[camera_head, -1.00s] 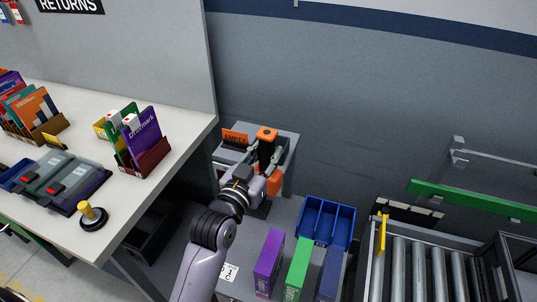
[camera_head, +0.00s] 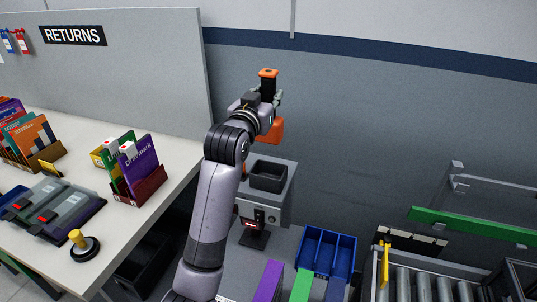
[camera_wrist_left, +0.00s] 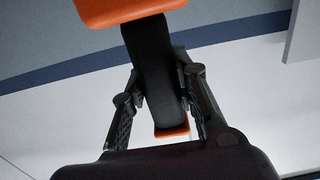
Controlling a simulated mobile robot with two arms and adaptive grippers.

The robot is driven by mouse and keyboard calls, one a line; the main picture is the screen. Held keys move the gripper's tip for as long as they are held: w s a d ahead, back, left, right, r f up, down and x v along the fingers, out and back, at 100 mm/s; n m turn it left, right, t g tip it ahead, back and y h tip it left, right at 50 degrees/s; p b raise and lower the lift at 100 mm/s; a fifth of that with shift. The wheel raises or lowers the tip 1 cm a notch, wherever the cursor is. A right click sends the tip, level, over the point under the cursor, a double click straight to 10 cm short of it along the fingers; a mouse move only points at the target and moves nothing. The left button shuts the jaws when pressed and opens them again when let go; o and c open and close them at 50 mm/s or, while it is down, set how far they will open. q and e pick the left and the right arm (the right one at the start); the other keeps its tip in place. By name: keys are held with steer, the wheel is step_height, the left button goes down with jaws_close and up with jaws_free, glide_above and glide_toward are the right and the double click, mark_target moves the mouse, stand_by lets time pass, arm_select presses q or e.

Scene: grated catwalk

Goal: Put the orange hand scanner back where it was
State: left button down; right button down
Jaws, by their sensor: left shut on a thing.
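The orange hand scanner has an orange end (camera_head: 268,73), a black grip and a larger orange part (camera_head: 270,131) lower down. My left gripper (camera_head: 267,97) is shut on its black grip and holds it up in front of the grey wall. In the left wrist view the fingers (camera_wrist_left: 160,100) close on both sides of the black grip (camera_wrist_left: 152,65), with orange at both ends. Below the scanner, a black open-topped holder (camera_head: 268,177) sits on a grey cabinet (camera_head: 283,200); it looks empty. My right gripper is not in view.
A blue divided bin (camera_head: 328,250) and purple, green and blue boxes stand below the cabinet. A roller conveyor (camera_head: 425,285) is at right. The white returns table (camera_head: 95,215), with book holders, and its partition (camera_head: 140,75) are at left.

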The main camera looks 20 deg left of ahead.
arm_select(q)
step_height(320, 180, down, 10)
steer(key=shift+r+p, duration=0.25)
steer(key=shift+p, duration=0.05)
steer(key=shift+f, duration=2.45)
steer(key=c, duration=1.3)
jaws_free()
steer(key=shift+f, duration=0.1)
steer(key=shift+s+a+b, duration=0.15)
steer(key=shift+s+b, duration=0.6)
steer(key=shift+s, duration=5.35)
